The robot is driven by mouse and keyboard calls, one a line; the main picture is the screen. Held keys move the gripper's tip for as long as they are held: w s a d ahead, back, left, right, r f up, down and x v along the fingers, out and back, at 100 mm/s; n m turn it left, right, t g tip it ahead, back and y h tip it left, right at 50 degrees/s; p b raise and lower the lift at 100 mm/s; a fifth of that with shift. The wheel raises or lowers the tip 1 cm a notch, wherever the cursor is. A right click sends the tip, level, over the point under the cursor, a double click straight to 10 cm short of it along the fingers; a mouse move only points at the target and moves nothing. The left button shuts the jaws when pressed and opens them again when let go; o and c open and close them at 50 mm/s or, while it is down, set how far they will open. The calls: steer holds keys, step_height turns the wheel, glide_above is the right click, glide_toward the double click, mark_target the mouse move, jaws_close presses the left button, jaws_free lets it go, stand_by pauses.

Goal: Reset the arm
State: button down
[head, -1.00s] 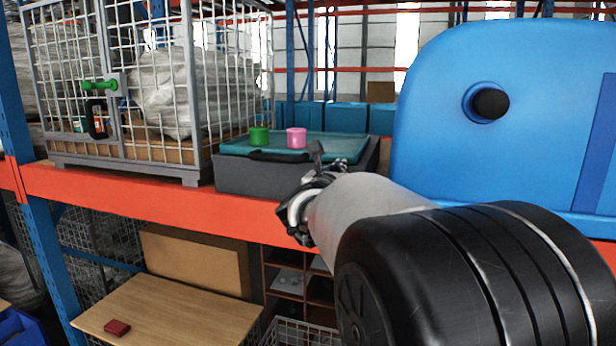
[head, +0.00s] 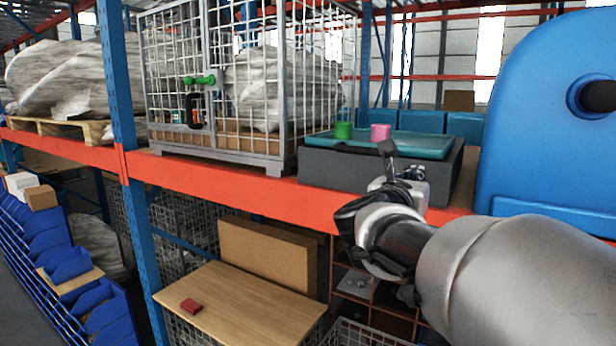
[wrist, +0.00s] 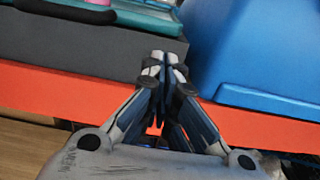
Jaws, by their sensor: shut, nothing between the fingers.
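My gripper (head: 388,150) is up in front of the grey box on the shelf in the head view, to the right of the middle. In the wrist view my gripper (wrist: 163,60) points at the box, its two fingers together with nothing between them. The grey box (head: 330,168) has a teal top (head: 425,147). A green cup-like piece (head: 343,130) and a pink one (head: 380,132) stand on that top. In the wrist view the fingers hide part of the box front.
An orange shelf beam (head: 240,188) runs across below the box. A large blue tank (head: 540,140) stands on the right. A wire cage (head: 215,160) with a green latch handle stands left. A wooden table (head: 245,300) with a red block (head: 191,305) is below.

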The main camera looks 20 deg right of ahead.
steer(key=s+a+f+n+t+y+b, duration=0.15)
steer(key=a+f+n+y+b, duration=0.35)
steer(key=a+f+n+y, duration=0.55)
steer(key=s+a+f+n+t+y+b, duration=0.1)
steer(key=a+f+n+t+y+b, duration=0.15)
steer(key=a+f+n+b, duration=0.75)
steer(key=s+a+f+n+g+y, duration=0.1)
steer(key=s+a+f+n+g, duration=0.1)
steer(key=s+a+f+n, duration=0.45)
steer(key=s+a+f+n+g+y, duration=0.25)
steer(key=f+n, duration=0.35)
steer(key=n, duration=0.3)
steer(key=s+d+f+n+g+h+b, duration=0.2)
steer(key=s+f+n+g+b, duration=0.3)
steer(key=s+f+n, duration=0.5)
steer(key=s+f, duration=0.4)
steer(key=shift+g, duration=0.35)
steer(key=shift+d, duration=0.1)
